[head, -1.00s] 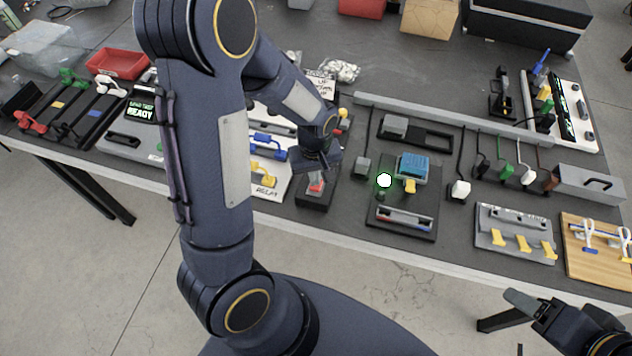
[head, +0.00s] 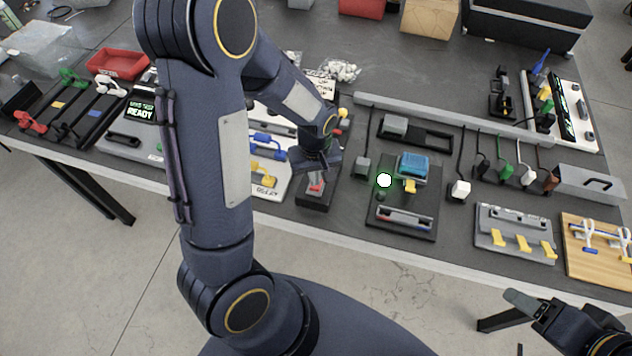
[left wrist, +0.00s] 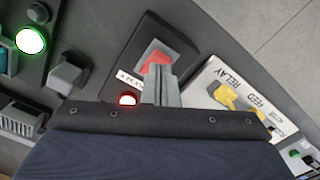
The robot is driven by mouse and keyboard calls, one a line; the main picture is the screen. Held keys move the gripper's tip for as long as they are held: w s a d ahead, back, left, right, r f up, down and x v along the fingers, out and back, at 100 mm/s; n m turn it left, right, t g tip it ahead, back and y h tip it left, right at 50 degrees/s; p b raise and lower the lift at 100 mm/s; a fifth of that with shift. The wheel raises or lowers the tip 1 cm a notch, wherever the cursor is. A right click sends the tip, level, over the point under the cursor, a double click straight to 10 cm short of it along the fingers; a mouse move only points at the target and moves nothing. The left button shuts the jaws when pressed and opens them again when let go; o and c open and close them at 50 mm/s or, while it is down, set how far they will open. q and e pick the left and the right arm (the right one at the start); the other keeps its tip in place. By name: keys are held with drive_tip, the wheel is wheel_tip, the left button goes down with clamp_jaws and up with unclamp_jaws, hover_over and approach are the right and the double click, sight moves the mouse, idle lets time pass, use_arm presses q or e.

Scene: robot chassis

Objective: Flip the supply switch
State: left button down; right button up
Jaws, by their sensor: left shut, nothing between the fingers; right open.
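The supply switch is a red rocker (head: 316,188) on a black box (head: 313,202) near the table's front edge. In the left wrist view the red rocker (left wrist: 153,56) sits in a grey frame, with a partly hidden white label and a lit red lamp (left wrist: 128,100) beside it. My left gripper (head: 317,177) is over the box, pointing down. Its shut, empty fingers (left wrist: 160,72) are at the rocker and cover part of it; whether they touch it I cannot tell. My right gripper (head: 520,302) is open at the lower right, off the table.
Left of the switch is a white relay panel (head: 271,191) with yellow and blue handles. Right of it is a black panel (head: 402,229) with a lit green lamp (head: 384,180). A grey plug block (head: 362,168) stands between. My left arm hides part of the table.

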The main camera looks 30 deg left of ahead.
use_arm(q)
drive_tip(key=shift+f+b, duration=0.8)
drive_tip(key=shift+f, duration=0.1)
idle(0.4)
drive_tip(key=shift+r+p, duration=2.9)
drive_tip(key=shift+r, duration=0.65)
